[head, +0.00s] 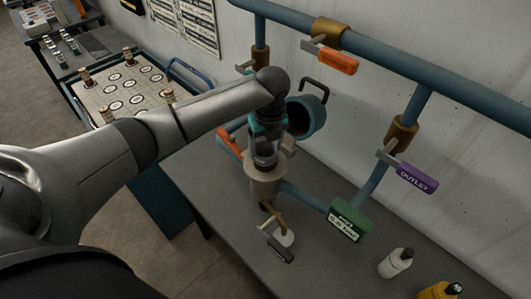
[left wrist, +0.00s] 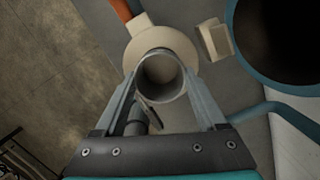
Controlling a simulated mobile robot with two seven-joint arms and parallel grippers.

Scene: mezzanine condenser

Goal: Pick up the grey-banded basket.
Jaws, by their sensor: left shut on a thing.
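The basket, a short grey cylinder with an open round top, shows in the left wrist view (left wrist: 161,76) between my left fingers. In the head view its dark side (head: 264,160) shows just below my left gripper (head: 266,146). My left gripper (left wrist: 160,82) points down and is shut on the basket. A beige round housing (head: 266,187) is directly under it; its wide rim (left wrist: 143,44) shows around the basket in the wrist view. I cannot tell how far the basket sits inside the housing. No grey band is clear. My right gripper is not in view.
A blue round vessel (head: 313,117) with a black handle is close right of my gripper. Blue pipes (head: 410,112) carry orange, purple (head: 417,178) and green (head: 347,220) tags. Two bottles (head: 396,262) stand at the front right. The grey bench (head: 330,265) has bare room in front.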

